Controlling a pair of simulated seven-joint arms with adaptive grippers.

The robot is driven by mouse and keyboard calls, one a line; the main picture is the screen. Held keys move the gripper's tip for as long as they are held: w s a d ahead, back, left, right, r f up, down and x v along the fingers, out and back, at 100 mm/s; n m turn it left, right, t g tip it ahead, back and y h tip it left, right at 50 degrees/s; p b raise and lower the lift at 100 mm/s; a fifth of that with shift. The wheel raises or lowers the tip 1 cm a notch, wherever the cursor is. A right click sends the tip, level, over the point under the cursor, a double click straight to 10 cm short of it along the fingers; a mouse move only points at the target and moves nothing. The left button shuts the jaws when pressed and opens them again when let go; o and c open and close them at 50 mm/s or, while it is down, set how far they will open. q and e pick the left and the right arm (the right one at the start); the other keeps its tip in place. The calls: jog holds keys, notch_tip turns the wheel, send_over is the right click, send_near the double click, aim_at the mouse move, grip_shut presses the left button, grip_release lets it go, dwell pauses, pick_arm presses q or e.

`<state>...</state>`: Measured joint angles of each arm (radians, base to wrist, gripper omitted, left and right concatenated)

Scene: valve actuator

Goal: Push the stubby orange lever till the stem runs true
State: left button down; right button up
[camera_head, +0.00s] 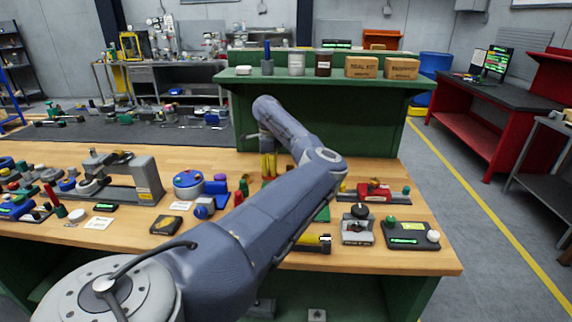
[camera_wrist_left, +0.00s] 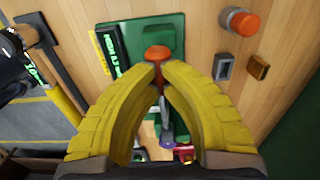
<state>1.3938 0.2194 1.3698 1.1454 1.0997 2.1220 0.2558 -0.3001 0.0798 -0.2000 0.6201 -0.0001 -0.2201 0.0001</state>
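In the left wrist view a rounded orange knob (camera_wrist_left: 157,52), seemingly the stubby orange lever's end, sits on a green fixture (camera_wrist_left: 142,35). My left gripper's yellow fingers (camera_wrist_left: 160,68) arch together, their tips almost meeting just below the knob in the picture. Whether the tips touch the lever I cannot tell. A grey rod-like part (camera_wrist_left: 166,118) shows between the fingers; its alignment is unclear. In the head view my left gripper (camera_head: 268,166) points down at the bench, and my arm hides most of the green fixture (camera_head: 322,213). My right gripper is out of view.
The wooden bench (camera_head: 420,260) holds a red device (camera_head: 374,191), a grey gauge stand (camera_head: 357,226) and a dark display unit (camera_head: 410,234) on the right. Several small parts crowd the left side. A green shelf (camera_head: 330,80) stands behind.

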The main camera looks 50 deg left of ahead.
pick_arm(q)
jog(key=shift+f, duration=0.7)
dwell(0.6)
jog(key=shift+r, duration=0.1)
dwell(0.4)
notch_tip(320, 180, up, 11)
jog(key=w+d, duration=0.1)
jog(key=d, duration=0.1)
jog(key=shift+w+r, duration=0.2)
jog(key=shift+w, duration=0.2)
dwell(1.4)
jog(key=shift+r, duration=2.55)
